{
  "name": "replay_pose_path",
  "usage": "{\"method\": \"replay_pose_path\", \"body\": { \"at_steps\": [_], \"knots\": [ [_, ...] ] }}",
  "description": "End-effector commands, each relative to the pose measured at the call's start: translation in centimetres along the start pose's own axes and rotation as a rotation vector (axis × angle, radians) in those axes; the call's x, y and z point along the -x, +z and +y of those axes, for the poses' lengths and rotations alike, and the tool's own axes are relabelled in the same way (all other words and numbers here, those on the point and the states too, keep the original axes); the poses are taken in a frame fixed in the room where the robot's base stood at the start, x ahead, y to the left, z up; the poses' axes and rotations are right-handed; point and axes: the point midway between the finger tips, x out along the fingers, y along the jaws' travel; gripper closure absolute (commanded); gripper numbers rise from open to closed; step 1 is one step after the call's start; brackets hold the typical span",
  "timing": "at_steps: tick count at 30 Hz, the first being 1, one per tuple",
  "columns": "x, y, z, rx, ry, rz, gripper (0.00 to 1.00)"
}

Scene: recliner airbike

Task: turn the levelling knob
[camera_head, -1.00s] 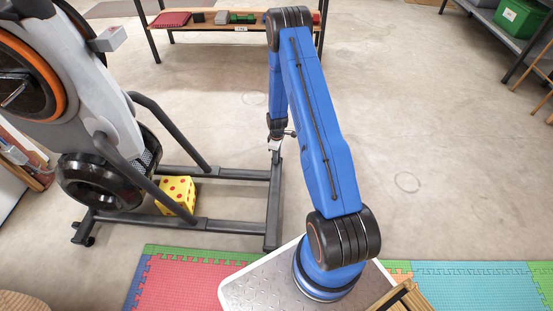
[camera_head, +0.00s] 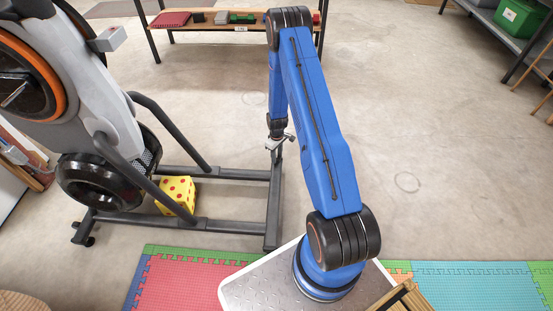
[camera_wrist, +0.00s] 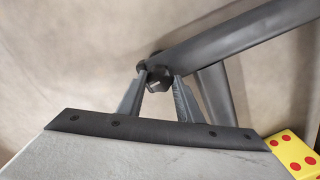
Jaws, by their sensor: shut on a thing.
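The levelling knob (camera_wrist: 159,76) is a small black knob at the end of the bike's dark floor bar (camera_wrist: 240,35) in the wrist view. My gripper (camera_wrist: 158,74) has its two grey fingers on either side of the knob, shut on it. In the head view my gripper (camera_head: 278,142) hangs at the far end of the bike's right crossbar (camera_head: 274,205). The knob itself is hidden there by the arm and gripper.
The exercise bike (camera_head: 100,110) stands at the left. A yellow dice with red dots (camera_head: 177,195) sits inside its floor frame. A low wooden shelf (camera_head: 215,23) with small items is at the back.

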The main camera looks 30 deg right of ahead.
Motion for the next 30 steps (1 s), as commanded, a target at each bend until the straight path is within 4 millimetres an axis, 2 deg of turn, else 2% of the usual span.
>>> {"method": "replay_pose_path", "body": {
  "at_steps": [7, 16, 17, 30],
  "knots": [
    [0.02, -0.01, 0.01, -0.194, 0.0, 0.0, 0.8],
    [0.02, -0.01, 0.01, -0.223, 0.0, 0.0, 0.8],
    [0.02, -0.01, 0.01, -0.223, 0.0, 0.0, 0.61],
    [0.42, -0.02, 0.01, -0.222, 0.0, 0.0, 0.61]
  ]
}}
